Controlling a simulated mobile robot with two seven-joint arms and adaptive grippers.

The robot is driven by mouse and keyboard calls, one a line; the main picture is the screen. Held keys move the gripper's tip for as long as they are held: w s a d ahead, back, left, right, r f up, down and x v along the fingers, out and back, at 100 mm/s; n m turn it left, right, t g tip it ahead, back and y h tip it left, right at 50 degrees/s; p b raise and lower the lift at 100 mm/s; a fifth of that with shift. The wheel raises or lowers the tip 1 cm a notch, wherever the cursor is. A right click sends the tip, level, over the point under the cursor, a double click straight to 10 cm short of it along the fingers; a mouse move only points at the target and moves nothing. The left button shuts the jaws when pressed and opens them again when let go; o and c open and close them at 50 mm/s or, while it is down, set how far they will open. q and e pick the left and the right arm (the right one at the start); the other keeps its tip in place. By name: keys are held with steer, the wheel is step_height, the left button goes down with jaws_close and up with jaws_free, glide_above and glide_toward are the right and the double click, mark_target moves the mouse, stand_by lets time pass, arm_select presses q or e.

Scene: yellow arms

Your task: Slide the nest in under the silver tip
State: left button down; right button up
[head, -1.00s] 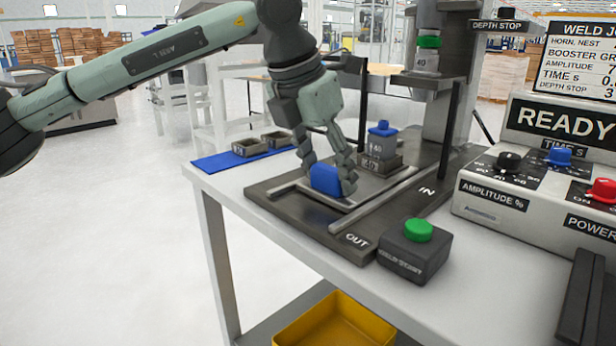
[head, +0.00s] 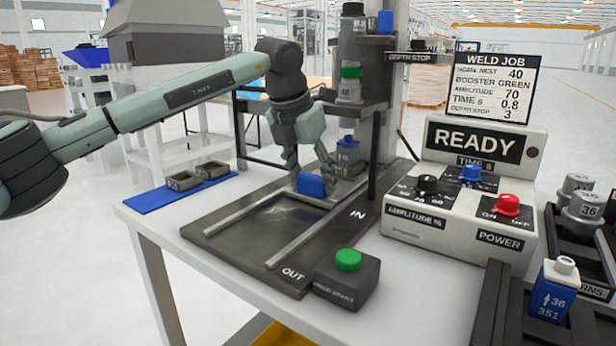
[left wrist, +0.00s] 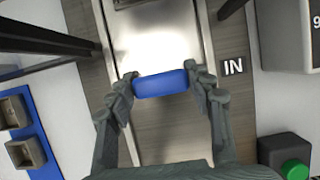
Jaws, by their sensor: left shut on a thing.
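My left gripper (head: 312,184) is shut on the blue handle (head: 311,185) at the near end of the sliding nest. In the left wrist view the handle (left wrist: 160,84) sits between the two fingers, with a bright metal plate (left wrist: 158,40) beyond it. Behind the gripper the nest (head: 345,170) carries a blue-topped part (head: 347,150); the gripper partly hides both. The silver tip (head: 348,92), below a green band (head: 351,72), hangs above the part with a gap between. The pictures do not show whether they line up exactly. My right gripper is not in view.
Two rails (head: 316,225) flank the track, marked IN and OUT. A weld start box with a green button (head: 347,261) stands at the front right. The control box (head: 465,190) is on the right. Small trays (head: 187,180) lie on a blue mat at the left.

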arm_select(q)
steer(key=shift+w+r, duration=0.15)
steer(key=shift+r, duration=0.05)
steer(key=c, duration=1)
jaws_free()
steer(key=o, duration=0.4)
steer(key=shift+w+d+f, duration=0.1)
steer(key=shift+d+f, duration=0.05)
steer(key=shift+d, duration=0.05)
steer(key=shift+c, duration=0.2)
steer(key=shift+a, duration=0.1)
steer(key=v, duration=1.2)
